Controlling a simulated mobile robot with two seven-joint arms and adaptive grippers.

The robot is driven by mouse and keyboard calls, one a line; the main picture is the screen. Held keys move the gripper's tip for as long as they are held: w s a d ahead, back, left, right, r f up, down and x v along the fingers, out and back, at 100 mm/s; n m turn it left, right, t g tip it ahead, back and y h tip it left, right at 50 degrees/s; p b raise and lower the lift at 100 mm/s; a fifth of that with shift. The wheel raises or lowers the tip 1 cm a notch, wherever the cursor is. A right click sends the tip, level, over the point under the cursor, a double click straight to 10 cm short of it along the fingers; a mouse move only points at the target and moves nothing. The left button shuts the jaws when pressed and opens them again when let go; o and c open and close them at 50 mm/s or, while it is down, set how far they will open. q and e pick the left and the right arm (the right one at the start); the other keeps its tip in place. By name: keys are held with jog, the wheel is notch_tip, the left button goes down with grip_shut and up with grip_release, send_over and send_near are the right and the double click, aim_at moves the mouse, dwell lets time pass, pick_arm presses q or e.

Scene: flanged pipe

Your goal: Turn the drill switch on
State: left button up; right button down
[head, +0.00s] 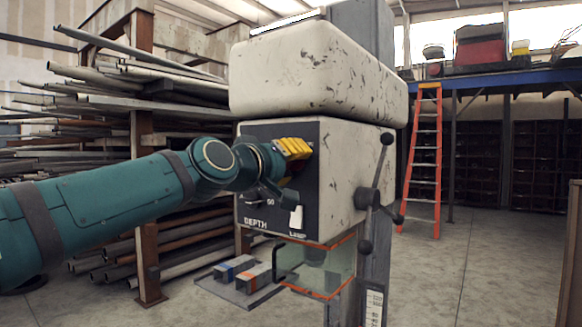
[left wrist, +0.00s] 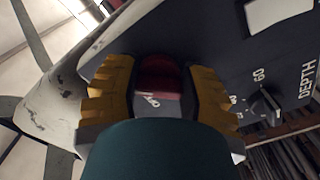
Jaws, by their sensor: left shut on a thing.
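The drill press (head: 345,180) has a chipped white body with a dark control panel (head: 285,132) on its front. My left gripper (head: 294,150), with yellow fingers, is at the upper right of that panel. In the left wrist view the gripper (left wrist: 160,90) has one finger on each side of a dark red switch (left wrist: 158,72) on the panel and is shut on it. My right gripper is not in view.
A white lamp switch (head: 296,217) sits low on the panel. A depth knob (left wrist: 265,103) is beside the gripper. A lever handle (head: 368,198) sticks out at the press's right side. Pipe racks (head: 140,85) stand behind my arm. An orange ladder (head: 424,160) stands farther right.

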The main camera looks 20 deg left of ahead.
pick_arm(q)
jog(key=shift+m, duration=0.3)
jog(key=o, duration=1.2)
jog(key=v, duration=1.2)
